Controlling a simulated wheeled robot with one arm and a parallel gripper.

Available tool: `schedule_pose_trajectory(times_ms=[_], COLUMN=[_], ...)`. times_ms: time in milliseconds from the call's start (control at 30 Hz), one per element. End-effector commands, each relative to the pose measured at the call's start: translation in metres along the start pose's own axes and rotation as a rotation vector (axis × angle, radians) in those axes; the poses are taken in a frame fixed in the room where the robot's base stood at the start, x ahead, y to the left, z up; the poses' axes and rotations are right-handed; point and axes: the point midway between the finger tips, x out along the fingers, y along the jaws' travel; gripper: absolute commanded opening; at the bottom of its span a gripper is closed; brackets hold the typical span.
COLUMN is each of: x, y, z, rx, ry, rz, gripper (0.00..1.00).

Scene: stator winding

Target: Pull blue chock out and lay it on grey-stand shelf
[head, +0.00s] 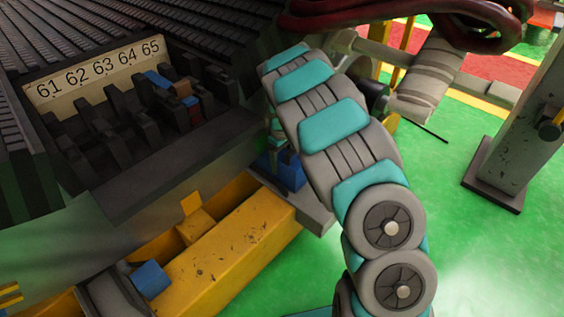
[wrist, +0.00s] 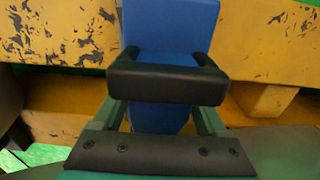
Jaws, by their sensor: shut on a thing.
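A blue chock (head: 289,172) sits beside the far end of the yellow beam, low against the machine's side. In the wrist view the blue chock (wrist: 170,25) fills the centre, between my fingers. My gripper (wrist: 168,82) is shut on it, with a dark pad across its front. In the head view my gripper (head: 279,138) is mostly hidden behind my arm. A second blue block (head: 150,279) rests at the near end of the beam. A grey stand post (head: 515,135) stands at the right; I cannot make out a shelf on it.
The yellow beam (head: 225,248) with chipped paint lies under the dark machine, whose slots carry a number plate (head: 95,72) reading 61 to 65. Dark red hoses (head: 400,15) hang at the top. The green floor (head: 470,240) is clear at the lower right.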

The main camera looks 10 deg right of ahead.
Motion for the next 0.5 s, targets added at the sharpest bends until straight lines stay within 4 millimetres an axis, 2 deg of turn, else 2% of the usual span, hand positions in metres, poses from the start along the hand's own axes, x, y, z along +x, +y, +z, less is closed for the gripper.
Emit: schedule_pose_trajectory(times_ms=[67,367,500], x=[-0.0001,-0.0003,-0.0003], y=[0.0,0.0,0.0], z=[0.0,-0.0002,-0.0002], rx=[0.0,0.0,0.0], ry=[0.0,0.0,0.0], rz=[0.0,0.0,0.0], gripper=[0.35,0.01,0.0])
